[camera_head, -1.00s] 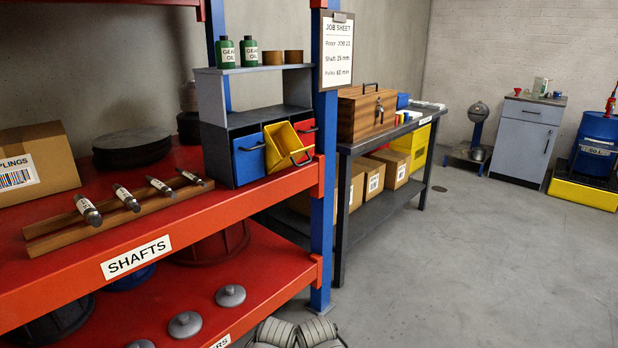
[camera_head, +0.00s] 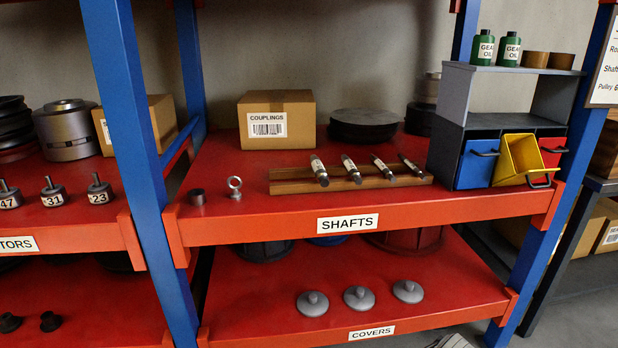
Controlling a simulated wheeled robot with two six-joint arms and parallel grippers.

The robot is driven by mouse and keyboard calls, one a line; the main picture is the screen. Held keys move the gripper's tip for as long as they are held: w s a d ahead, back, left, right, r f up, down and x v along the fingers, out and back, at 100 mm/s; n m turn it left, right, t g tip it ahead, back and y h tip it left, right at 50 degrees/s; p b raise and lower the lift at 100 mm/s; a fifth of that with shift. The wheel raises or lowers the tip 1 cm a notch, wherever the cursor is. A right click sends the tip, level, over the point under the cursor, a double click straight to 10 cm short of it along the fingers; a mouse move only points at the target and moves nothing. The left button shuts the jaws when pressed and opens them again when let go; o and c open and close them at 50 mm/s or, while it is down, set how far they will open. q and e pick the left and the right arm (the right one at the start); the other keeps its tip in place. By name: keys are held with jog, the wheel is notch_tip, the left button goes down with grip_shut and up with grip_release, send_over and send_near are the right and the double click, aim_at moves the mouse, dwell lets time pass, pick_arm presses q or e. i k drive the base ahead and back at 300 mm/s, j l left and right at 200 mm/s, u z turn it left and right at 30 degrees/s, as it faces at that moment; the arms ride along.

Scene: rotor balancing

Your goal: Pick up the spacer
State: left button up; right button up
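A small dark cylinder (camera_head: 197,197), which looks like the spacer, stands on the red upper shelf (camera_head: 232,215) near its left front corner. It is beside the blue upright and left of a silver eye bolt (camera_head: 234,188). No label on it can be read, so I cannot be sure that it is the spacer. Neither of my grippers is in view.
A wooden rack (camera_head: 290,181) with several shafts, a couplings box (camera_head: 277,120) and a bin unit with an open yellow drawer (camera_head: 521,158) share the shelf. A blue upright (camera_head: 133,120) separates it from the rotors shelf. Covers (camera_head: 360,297) lie below.

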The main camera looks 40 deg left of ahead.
aim_at(196, 196)
jog(key=u, duration=2)
jog(key=i+l+z, duration=0.1)
jog(key=z, duration=0.35)
jog(key=l, duration=0.1)
